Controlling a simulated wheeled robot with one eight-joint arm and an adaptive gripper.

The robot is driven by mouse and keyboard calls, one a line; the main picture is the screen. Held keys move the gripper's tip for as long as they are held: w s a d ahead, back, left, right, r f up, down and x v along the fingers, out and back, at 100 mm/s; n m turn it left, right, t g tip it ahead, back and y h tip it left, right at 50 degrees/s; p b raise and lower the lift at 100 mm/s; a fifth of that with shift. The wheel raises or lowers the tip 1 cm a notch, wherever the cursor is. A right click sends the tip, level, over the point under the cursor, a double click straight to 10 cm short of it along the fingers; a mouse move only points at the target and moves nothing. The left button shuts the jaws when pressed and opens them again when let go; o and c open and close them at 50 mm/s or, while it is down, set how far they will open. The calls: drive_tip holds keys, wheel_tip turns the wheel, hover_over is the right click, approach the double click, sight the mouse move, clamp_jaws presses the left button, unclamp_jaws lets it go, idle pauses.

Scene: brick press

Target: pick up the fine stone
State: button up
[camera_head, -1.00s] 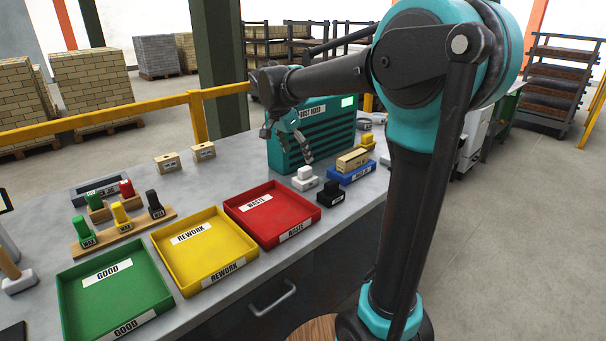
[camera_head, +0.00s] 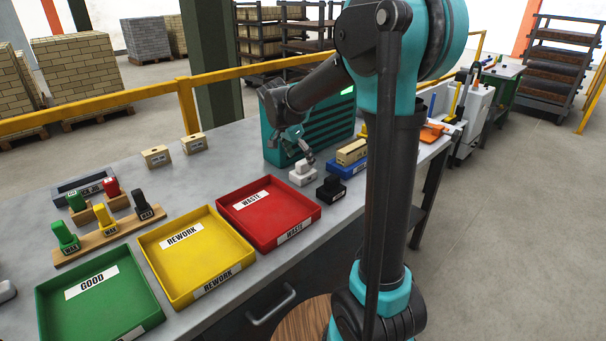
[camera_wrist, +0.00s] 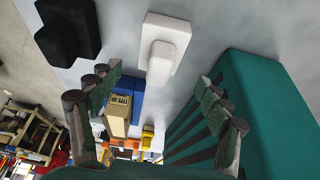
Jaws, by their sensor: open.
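My gripper (camera_head: 303,145) hangs just above and behind the white block, tilted down. In the wrist view my gripper (camera_wrist: 155,88) is open and empty, its fingers spread wide. The white block (camera_wrist: 162,52) shows beyond the fingertips, between their lines, and the black block (camera_wrist: 68,28) is to the left.
The green slatted cabinet (camera_head: 318,125) stands close by my gripper. A blue holder (camera_head: 347,170) with a tan brick (camera_head: 351,152) sits right of the blocks. The red waste tray (camera_head: 306,213) is at the front left of them. Bare bench (camera_head: 225,165) lies behind the trays.

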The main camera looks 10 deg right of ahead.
sight(306, 170)
drive_tip(key=shift+x, duration=3.4)
drive_tip(key=shift+d, duration=0.1)
drive_tip(key=c, duration=1.5)
